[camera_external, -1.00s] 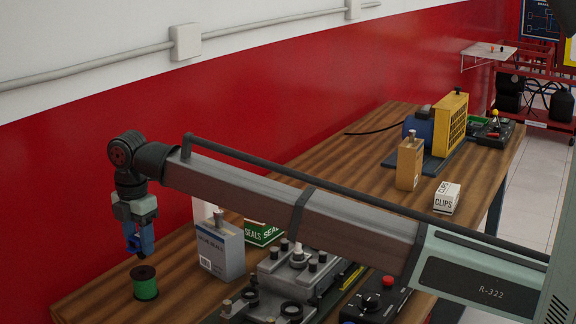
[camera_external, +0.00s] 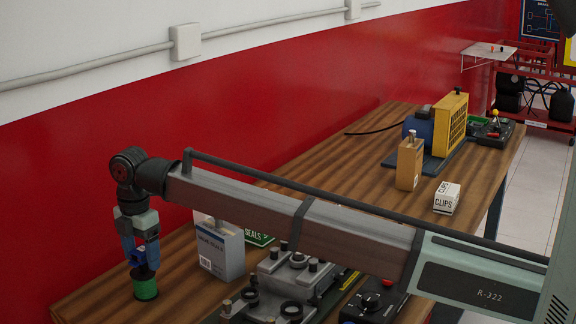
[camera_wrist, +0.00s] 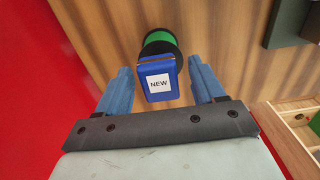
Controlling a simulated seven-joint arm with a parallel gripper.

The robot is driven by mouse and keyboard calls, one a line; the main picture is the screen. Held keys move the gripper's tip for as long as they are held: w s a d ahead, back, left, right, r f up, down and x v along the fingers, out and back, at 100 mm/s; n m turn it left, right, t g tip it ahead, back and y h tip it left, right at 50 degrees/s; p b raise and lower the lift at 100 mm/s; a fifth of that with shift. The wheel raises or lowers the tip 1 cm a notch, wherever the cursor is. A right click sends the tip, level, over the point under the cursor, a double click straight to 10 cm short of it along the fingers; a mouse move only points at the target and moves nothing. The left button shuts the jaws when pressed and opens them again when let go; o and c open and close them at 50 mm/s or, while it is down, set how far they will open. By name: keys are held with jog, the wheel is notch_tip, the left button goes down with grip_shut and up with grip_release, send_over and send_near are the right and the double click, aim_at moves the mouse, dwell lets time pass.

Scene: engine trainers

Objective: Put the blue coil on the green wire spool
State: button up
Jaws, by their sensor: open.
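The green wire spool (camera_external: 145,289) stands upright on the bench at the lower left, with black flanges. In the wrist view its green top (camera_wrist: 157,37) shows beyond the blue coil. The blue coil (camera_wrist: 155,68), with a white "NEW" label, lies between the fingers and overlaps the near part of the spool. My gripper (camera_wrist: 160,68) is open, with a gap between each finger and the coil. In the external view my gripper (camera_external: 140,253) is just above the spool. The exact contact between coil and spool is hidden.
A grey box (camera_external: 220,250) stands right of the spool, with a green "SEALS" box (camera_external: 260,238) behind it. A grey engine fixture (camera_external: 285,285) is nearer the front. The red wall (camera_external: 60,200) is close on the left.

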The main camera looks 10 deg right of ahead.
aim_at(128, 257)
notch_tip(128, 257, up, 12)
jog(key=shift+r, duration=0.2)
dwell(0.6)
dwell(0.4)
